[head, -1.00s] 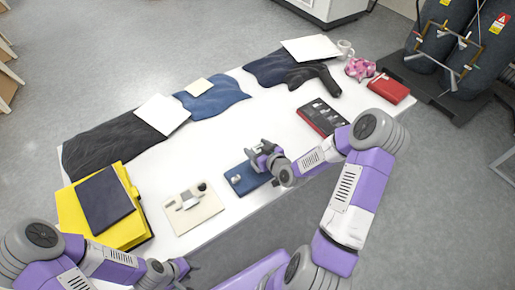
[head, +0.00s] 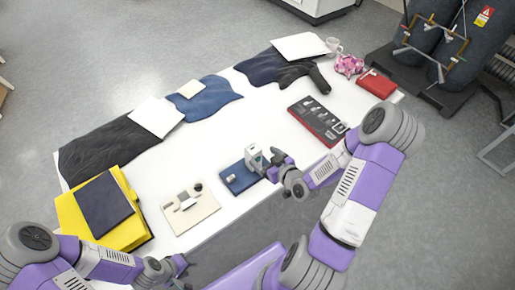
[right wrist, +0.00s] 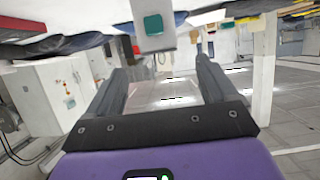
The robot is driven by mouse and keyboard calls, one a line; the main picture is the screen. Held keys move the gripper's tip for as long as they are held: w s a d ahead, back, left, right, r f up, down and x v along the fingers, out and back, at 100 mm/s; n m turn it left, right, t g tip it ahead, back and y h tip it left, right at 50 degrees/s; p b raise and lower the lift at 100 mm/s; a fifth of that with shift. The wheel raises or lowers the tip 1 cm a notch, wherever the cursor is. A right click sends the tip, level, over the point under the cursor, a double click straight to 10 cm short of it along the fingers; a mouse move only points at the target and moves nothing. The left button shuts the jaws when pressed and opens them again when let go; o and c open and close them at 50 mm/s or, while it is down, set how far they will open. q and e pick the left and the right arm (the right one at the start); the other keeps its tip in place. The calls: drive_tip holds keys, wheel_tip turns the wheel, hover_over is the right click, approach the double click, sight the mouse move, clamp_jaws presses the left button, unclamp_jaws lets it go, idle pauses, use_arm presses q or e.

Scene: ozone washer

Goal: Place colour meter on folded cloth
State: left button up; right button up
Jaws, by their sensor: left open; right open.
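The colour meter (head: 254,157), a small pale grey device with a teal face, stands upright on the folded dark blue cloth (head: 235,185) near the table's front edge. In the right wrist view the meter (right wrist: 153,42) shows at the top, beyond my fingers. My right gripper (head: 273,160) is open and empty, just right of the meter and apart from it. Its two fingers also show spread in the right wrist view (right wrist: 163,62). My left gripper (head: 180,265) is open and empty, low in front of the table.
A beige tray with small items (head: 190,210) lies left of the cloth. A red-edged case (head: 316,122) lies to the right. A yellow folder stack (head: 130,230) is at the left end. Dark garments (head: 95,152) line the back edge. White table is bare between them.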

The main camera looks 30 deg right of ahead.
drive_tip(key=shift+p+v, duration=1.15)
drive_tip(key=shift+p, duration=1.1)
drive_tip(key=s+a+f+g+y, duration=0.1)
drive_tip(key=a+f+g, duration=0.1)
drive_tip(key=a+f, duration=0.1)
drive_tip(key=a+f+m+g+y, duration=0.1)
drive_tip(key=a+f+g, duration=0.1)
drive_tip(key=a, duration=0.3)
drive_tip(key=s+a+f+g+y, duration=0.1)
drive_tip(key=a+f+g, duration=0.1)
drive_tip(key=a+f, duration=0.2)
drive_tip(key=shift+s+a+m+g, duration=0.3)
drive_tip(key=shift+a, duration=0.15)
drive_tip(key=s+a+f+m+g, duration=0.2)
drive_tip(key=s+a+f+g, duration=0.1)
drive_tip(key=s+a+g, duration=0.3)
drive_tip(key=s+a, duration=0.2)
drive_tip(key=s, duration=0.1)
drive_tip(key=shift+f+g, duration=0.3)
drive_tip(key=shift+f, duration=0.05)
drive_tip(key=shift+w, duration=0.1)
